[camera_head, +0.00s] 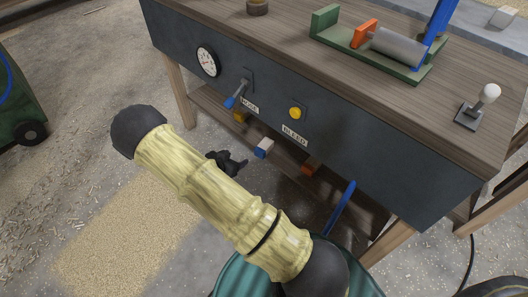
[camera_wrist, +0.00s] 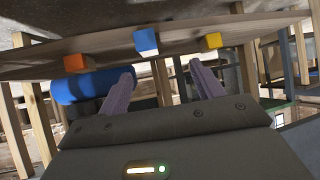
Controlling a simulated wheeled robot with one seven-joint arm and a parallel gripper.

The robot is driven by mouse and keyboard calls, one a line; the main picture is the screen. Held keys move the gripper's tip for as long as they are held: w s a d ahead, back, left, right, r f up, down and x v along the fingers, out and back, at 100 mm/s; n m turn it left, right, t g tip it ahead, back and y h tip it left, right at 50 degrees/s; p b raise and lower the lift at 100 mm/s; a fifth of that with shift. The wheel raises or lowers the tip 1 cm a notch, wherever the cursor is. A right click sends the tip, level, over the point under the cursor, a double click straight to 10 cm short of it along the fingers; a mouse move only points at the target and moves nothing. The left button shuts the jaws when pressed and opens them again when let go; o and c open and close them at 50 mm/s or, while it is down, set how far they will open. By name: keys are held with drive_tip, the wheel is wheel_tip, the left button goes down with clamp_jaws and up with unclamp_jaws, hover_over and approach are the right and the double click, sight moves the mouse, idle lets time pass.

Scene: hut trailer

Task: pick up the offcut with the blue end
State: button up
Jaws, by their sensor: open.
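The offcut with the blue end (camera_head: 264,147) lies on the low shelf under the workbench, between a yellow-ended offcut (camera_head: 241,117) and an orange-ended one (camera_head: 311,164). In the wrist view its blue end (camera_wrist: 146,41) faces me near the top middle, with the yellow end (camera_wrist: 211,41) to the right and the orange end (camera_wrist: 77,63) to the left. My gripper (camera_head: 240,161) is in front of the shelf, to the left of the blue end.
A blue bar (camera_head: 340,207) slants up by the shelf's right part. A wooden leg (camera_head: 180,91) stands at the left. Open floor (camera_head: 110,235) lies in front.

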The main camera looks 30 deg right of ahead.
sight(258, 151)
drive_tip(key=f+h, duration=0.1)
drive_tip(key=s+d+f+h, duration=0.1)
drive_tip(key=shift+d+f+m+h+b, duration=0.2)
drive_tip(key=shift+f+m+h+b, duration=0.1)
drive_tip(key=shift+f+m, duration=0.1)
drive_tip(key=b+x, duration=0.6)
drive_tip(key=x, duration=0.5)
drive_tip(key=shift+w+d+f, duration=0.15)
drive_tip(key=shift+d+f, duration=0.1)
drive_tip(key=shift+w+d, duration=0.15)
drive_tip(key=shift+d, duration=0.1)
